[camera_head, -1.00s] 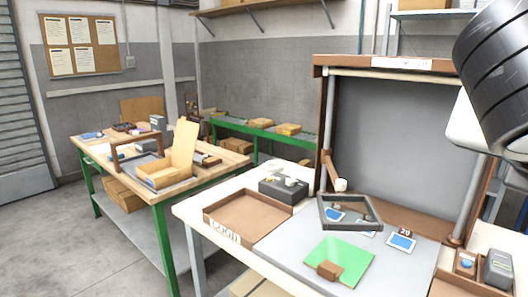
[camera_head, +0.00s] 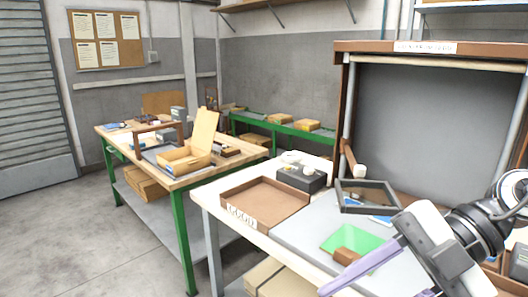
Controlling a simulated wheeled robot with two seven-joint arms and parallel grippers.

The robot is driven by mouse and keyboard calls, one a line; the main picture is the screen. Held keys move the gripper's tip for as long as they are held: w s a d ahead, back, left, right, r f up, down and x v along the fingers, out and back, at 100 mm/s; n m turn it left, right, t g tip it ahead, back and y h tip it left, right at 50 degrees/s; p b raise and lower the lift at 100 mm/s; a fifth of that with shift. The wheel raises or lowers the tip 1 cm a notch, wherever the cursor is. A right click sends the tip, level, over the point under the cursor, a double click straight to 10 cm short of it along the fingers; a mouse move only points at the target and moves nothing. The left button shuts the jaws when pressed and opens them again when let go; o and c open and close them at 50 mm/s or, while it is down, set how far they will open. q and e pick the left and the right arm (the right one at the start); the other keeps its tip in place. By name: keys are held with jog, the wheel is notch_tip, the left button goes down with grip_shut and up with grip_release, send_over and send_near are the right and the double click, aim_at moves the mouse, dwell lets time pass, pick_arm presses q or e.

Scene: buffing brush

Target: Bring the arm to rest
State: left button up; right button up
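My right arm comes in from the lower right, and its gripper (camera_head: 374,287) has purple fingers spread apart, partly cut off by the bottom edge. No object shows between them. One finger crosses the view just in front of a brown block (camera_head: 347,257), which lies at the near edge of a green sheet (camera_head: 345,238) on the grey work mat (camera_head: 290,232). I cannot tell whether finger and block touch. My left gripper is not in view.
A brown tray marked GOOD (camera_head: 265,197) and a dark box (camera_head: 301,178) stand left of the mat. A dark tilted frame (camera_head: 368,195) stands behind the green sheet, before a tall grey-backed booth (camera_head: 430,125). A second bench (camera_head: 130,160) stands left, with open floor before it.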

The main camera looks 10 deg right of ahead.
jog(key=w+d+f+m+t+y+b, duration=0.2)
jog(key=w+f+m+t+y, duration=0.25)
jog(key=w+m+t, duration=0.4)
jog(key=w+d+f+m+t+h, duration=0.1)
jog(key=d+f+m+t+h, duration=0.15)
jog(key=f, duration=0.35)
jog(key=w+d+f+m+t+h+b, duration=0.1)
jog(key=f+m+t+h, duration=0.15)
jog(key=f+m, duration=0.2)
jog(key=w+d+f+m+t+h, duration=0.1)
jog(key=d+f+m+h, duration=0.2)
jog(key=f, duration=0.4)
jog(key=s+a+f+m+g+h+b, duration=0.1)
jog(key=s+a+f+m+g+h, duration=0.2)
jog(key=f, duration=0.5)
jog(key=s+a+f+m+g+h+b, duration=0.15)
jog(key=s+f, duration=0.25)
jog(key=f, duration=0.5)
jog(key=s+a+f+m+g, duration=0.1)
jog(key=s+a+f+g, duration=0.2)
jog(key=s+a+f, duration=0.4)
notch_tip(320, 180, down, 2)
jog(key=shift+s+a, duration=0.2)
jog(key=shift+s, duration=0.7)
